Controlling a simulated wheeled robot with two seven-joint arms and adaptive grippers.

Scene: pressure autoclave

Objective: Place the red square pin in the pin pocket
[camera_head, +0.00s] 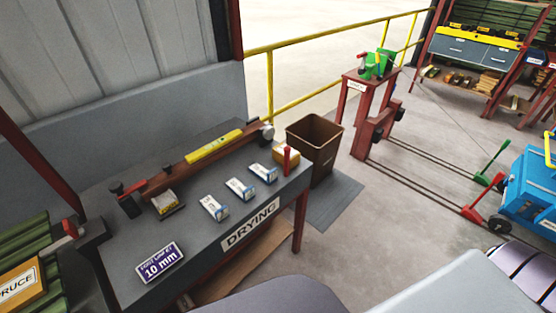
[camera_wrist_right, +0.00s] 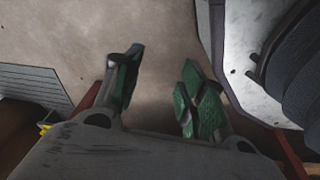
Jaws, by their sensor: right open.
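Another small red piece (camera_head: 70,228) shows at the table's left end. I cannot make out the pin pocket with certainty. My right gripper (camera_wrist_right: 160,85) is open and empty in the right wrist view, above bare floor. My left gripper is not in view.
A yellow level (camera_head: 214,146) lies along a wooden beam on the table, with several small white boxes (camera_head: 240,188) and a purple "10 mm" sign (camera_head: 161,262) in front. A brown bin (camera_head: 315,145) stands beside the table. A blue machine (camera_head: 530,190) is at right. Floor between is largely clear.

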